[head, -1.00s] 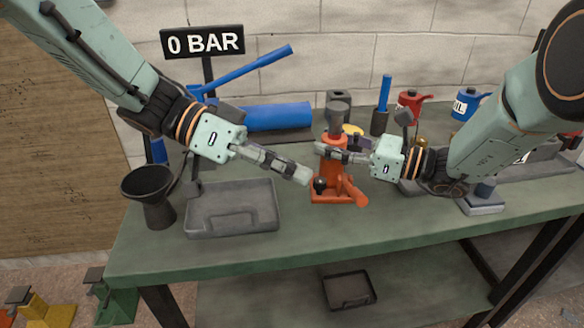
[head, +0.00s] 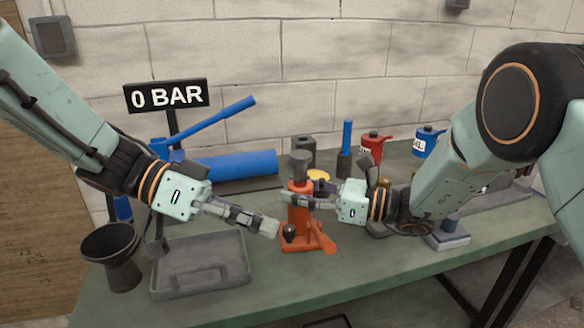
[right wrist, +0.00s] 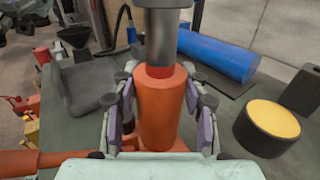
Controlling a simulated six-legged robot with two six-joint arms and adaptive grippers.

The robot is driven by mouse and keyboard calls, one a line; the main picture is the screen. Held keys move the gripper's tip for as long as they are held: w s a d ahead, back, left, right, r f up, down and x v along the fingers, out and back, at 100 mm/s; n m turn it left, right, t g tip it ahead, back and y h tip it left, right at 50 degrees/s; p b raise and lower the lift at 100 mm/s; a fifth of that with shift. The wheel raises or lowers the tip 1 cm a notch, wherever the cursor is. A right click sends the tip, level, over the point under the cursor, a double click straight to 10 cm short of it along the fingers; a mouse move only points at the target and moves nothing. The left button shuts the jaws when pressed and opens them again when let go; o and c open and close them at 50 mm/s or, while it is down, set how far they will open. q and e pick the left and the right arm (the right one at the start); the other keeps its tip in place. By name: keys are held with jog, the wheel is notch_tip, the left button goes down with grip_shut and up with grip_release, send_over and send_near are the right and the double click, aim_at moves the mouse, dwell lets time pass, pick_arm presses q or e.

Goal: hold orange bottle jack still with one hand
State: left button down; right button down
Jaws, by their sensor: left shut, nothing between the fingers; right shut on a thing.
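The orange bottle jack (head: 299,217) stands upright on the green bench, with a grey ram head on top and an orange lever socket low at its front. My right gripper (head: 287,200) is shut on the jack's body from the right. In the right wrist view the orange cylinder (right wrist: 163,112) sits between both fingers, below the grey ram (right wrist: 163,35). My left gripper (head: 275,231) is shut and empty, its tips just left of the jack's base, near a dark round knob (head: 289,232). I cannot tell whether they touch it.
A grey tray (head: 202,289) and a black funnel (head: 110,252) are at left. Behind stand a blue cylinder press (head: 235,165) and a "0 BAR" sign (head: 166,95). A yellow-topped puck (right wrist: 273,119) lies beside the jack. The bench front is clear.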

dwell(0.8)
jog(key=c, duration=0.6)
grip_release()
